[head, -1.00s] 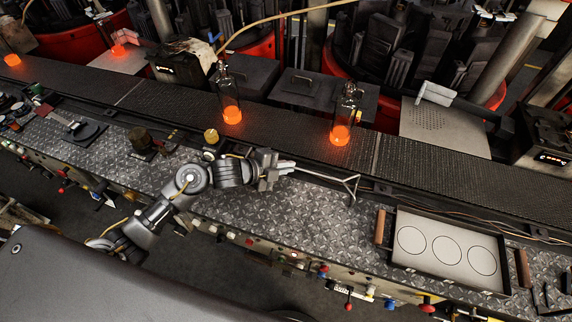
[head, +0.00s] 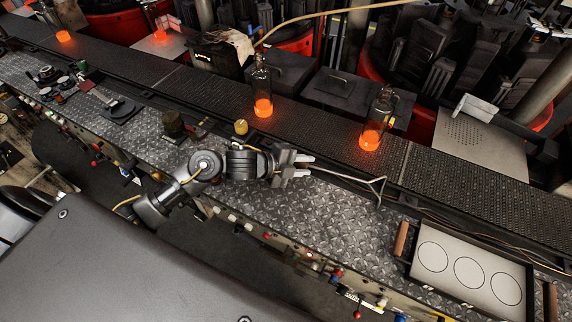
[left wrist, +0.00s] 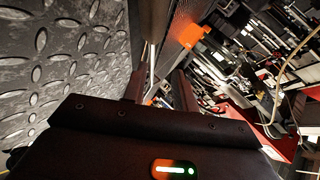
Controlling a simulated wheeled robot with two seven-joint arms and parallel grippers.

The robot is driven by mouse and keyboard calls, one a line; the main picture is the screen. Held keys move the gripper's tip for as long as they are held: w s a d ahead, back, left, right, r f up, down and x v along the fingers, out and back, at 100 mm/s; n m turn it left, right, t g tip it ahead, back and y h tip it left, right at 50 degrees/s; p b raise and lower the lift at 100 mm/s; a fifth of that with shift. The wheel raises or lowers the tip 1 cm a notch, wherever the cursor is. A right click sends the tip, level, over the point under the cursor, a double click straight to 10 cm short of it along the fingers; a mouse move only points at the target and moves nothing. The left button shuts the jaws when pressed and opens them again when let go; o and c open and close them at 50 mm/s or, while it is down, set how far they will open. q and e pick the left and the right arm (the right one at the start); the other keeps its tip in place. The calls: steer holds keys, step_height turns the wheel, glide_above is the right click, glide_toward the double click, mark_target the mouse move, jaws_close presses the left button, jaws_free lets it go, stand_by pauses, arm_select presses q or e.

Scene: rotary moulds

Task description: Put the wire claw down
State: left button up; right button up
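The wire claw (head: 345,174) is a thin metal rod with a forked end, low over the diamond-plate bench top along the conveyor's near edge. Its fork points right; I cannot tell whether all of it touches the plate. My left gripper (head: 303,164) is at the claw's left end, its fingers spread apart on either side of the rod. In the left wrist view the rod (left wrist: 150,58) passes between the two fingers (left wrist: 160,88), nearer the left one, with a gap to the right one. My right gripper is not in view.
A conveyor (head: 330,135) runs behind the bench, carrying glowing glass bottles (head: 263,107). A framed tray with three circles (head: 466,270) lies at the right. A small brass-coloured piece (head: 241,127) stands behind my arm. The diamond plate (head: 330,225) in front of the claw is bare.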

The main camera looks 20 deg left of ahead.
arm_select(q)
steer(key=b+v, duration=0.1)
steer(key=v, duration=0.8)
